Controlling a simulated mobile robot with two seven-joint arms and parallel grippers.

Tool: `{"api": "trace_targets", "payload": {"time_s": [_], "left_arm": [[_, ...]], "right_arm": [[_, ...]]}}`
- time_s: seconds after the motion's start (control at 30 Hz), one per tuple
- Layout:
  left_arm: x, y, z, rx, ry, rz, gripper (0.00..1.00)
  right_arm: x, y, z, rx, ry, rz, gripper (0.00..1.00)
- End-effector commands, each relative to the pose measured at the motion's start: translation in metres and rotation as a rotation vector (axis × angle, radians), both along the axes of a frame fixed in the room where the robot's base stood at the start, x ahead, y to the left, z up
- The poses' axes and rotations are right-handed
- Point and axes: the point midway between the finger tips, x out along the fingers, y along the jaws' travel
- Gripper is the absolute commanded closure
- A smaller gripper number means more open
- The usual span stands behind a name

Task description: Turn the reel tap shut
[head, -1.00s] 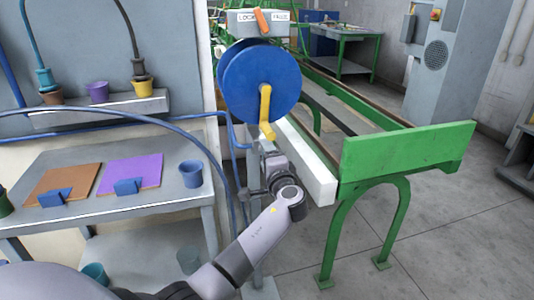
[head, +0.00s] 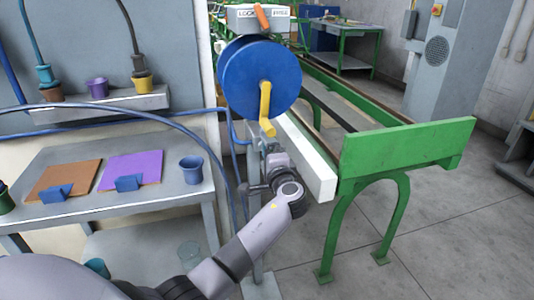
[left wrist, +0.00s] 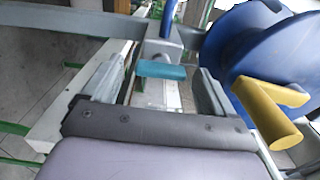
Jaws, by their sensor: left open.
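The blue reel (head: 245,75) with its yellow crank (head: 266,105) stands at the end of the green bench. In the left wrist view, a teal tap handle (left wrist: 161,70) sits on a grey body just below a blue pipe, beside the reel (left wrist: 235,45) and its crank (left wrist: 270,110). My left gripper (head: 270,150) is below the reel; its open fingers are on either side of the teal handle in the left wrist view, with visible gaps. The tap is hidden or too small to make out in the head view. My right gripper is out of view.
A green bench frame (head: 405,148) with a white beam (head: 308,165) runs back on the right. A grey table (head: 90,208) on the left holds orange and purple boards and a blue cup (head: 191,170). A blue hose (head: 150,113) arches across. The right floor is clear.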

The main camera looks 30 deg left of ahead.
Motion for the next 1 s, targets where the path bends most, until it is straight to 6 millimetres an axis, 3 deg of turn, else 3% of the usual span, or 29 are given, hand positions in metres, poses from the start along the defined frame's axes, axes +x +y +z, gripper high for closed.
{"api": "trace_targets", "payload": {"time_s": [0.17,0.6,1.0], "left_arm": [[-0.005,-0.007,0.0,-0.001,-0.001,-0.002,0.13],[-0.043,-0.05,-0.001,0.0,0.0,-0.001,0.13],[-0.047,-0.055,0.0,0.001,0.001,0.0,0.13]], "right_arm": [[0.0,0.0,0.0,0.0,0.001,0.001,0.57],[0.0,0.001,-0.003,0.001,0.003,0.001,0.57],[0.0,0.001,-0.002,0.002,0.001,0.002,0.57]]}}
